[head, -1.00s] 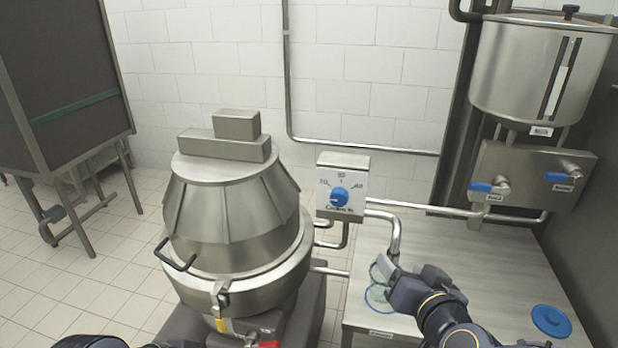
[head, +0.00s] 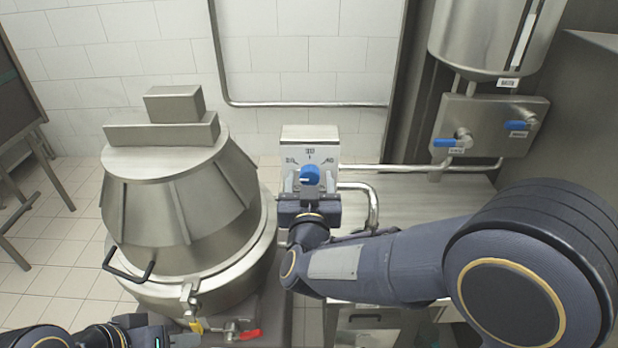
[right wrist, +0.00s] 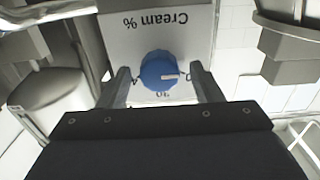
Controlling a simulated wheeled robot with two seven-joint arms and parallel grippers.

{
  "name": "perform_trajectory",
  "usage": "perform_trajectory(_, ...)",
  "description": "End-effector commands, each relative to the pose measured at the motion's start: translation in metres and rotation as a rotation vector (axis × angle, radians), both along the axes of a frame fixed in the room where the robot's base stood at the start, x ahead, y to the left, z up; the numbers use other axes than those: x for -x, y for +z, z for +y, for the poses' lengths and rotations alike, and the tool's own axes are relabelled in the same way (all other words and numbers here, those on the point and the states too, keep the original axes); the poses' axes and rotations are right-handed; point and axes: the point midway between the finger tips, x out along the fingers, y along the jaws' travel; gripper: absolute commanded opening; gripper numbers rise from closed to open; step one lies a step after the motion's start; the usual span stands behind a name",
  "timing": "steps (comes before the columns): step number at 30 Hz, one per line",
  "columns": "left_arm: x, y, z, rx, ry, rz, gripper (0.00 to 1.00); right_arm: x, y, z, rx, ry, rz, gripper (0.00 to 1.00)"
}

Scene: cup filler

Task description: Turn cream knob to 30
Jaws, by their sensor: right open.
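The cream knob (head: 310,175) is a round blue dial with a white mark, on the front of a pale control box (head: 311,145). In the right wrist view the knob (right wrist: 160,71) appears upside down, with "Cream %" above it and 30 below. Its white mark points right there, which is the left side of the dial in the head view, away from 30. My right gripper (right wrist: 158,88) is open, its fingers on either side of the knob; contact cannot be told. My left gripper (head: 165,336) is low at the bottom left, partly cut off.
A large steel vessel (head: 180,215) with a handle stands left of the box. Behind my right arm is a steel table (head: 470,190). Blue-handled valves (head: 447,142) and a steel tank (head: 490,40) are at the right. Pipes run beside the box.

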Motion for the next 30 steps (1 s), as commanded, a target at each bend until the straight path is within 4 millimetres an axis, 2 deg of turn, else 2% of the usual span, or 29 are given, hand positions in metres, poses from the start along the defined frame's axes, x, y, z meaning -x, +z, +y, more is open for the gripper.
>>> perform_trajectory(10,-0.0001,0.0008,0.0000,0.000,0.000,0.000,0.36,-0.0057,0.0000,-0.0001,0.000,0.001,0.000,0.59)
perform_trajectory(20,-0.0001,0.0008,0.0000,0.000,0.000,0.000,0.36,-0.0055,0.0000,0.0000,-0.001,0.001,0.000,0.16)
perform_trajectory(30,0.0000,-0.0075,0.0000,0.000,0.000,0.000,0.36,-0.0054,-0.0022,-0.0001,-0.048,0.001,0.000,0.14)
